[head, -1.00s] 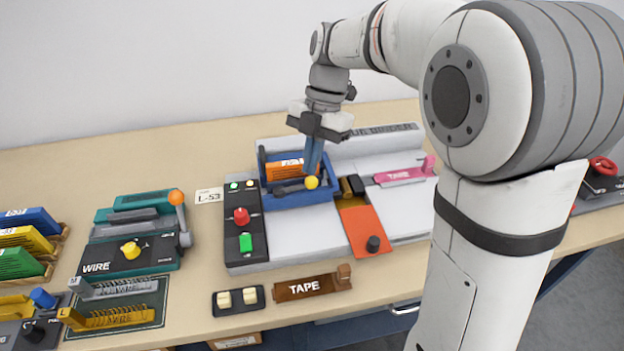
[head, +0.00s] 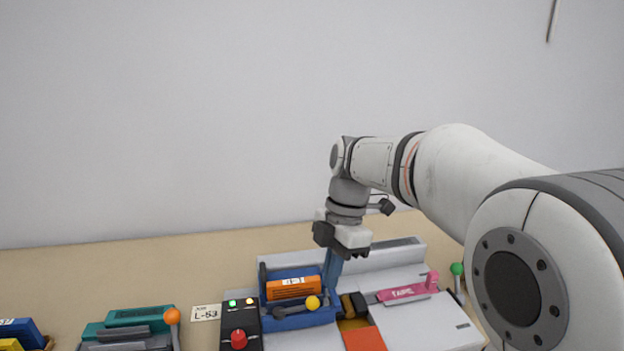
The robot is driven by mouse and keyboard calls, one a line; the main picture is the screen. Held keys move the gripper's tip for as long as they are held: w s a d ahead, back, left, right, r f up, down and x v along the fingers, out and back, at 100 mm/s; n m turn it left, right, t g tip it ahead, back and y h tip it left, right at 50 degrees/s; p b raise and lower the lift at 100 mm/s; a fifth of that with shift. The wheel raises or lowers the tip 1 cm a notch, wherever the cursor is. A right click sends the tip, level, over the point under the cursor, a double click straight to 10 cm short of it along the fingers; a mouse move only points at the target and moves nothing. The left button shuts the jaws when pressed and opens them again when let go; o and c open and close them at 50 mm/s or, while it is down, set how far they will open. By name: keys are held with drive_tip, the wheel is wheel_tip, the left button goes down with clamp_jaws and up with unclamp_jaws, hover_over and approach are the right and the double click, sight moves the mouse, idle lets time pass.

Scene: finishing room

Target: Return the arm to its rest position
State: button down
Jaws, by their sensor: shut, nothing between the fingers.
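My gripper (head: 333,280) points down over the blue unit (head: 300,319) of the grey bench machine, at the right end of that unit. Its blue-grey fingers are together with nothing held. The fingertips are close to the unit's right side; I cannot tell whether they touch it. My arm reaches in from the right and bends down at the wrist.
An orange labelled block (head: 294,288) and a yellow knob (head: 313,303) sit at the blue unit. A pink tape piece (head: 405,291) and a green knob (head: 457,268) are to the right. A control panel (head: 240,322) is left.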

drive_tip(key=s+d+f+m+t+h, duration=0.1)
drive_tip(key=s+d+m, duration=0.4)
drive_tip(key=m, duration=0.6)
drive_tip(key=s+d+f+m+t+h+p, duration=0.1)
drive_tip(key=s+d+f+m+t, duration=0.2)
drive_tip(key=s+m, duration=0.6)
drive_tip(key=d+f+m, duration=0.2)
drive_tip(key=d+m, duration=0.1)
drive_tip(key=shift+d+f+m+t, duration=0.15)
drive_tip(key=shift+d+m+t, duration=0.15)
drive_tip(key=shift+t, duration=0.1)
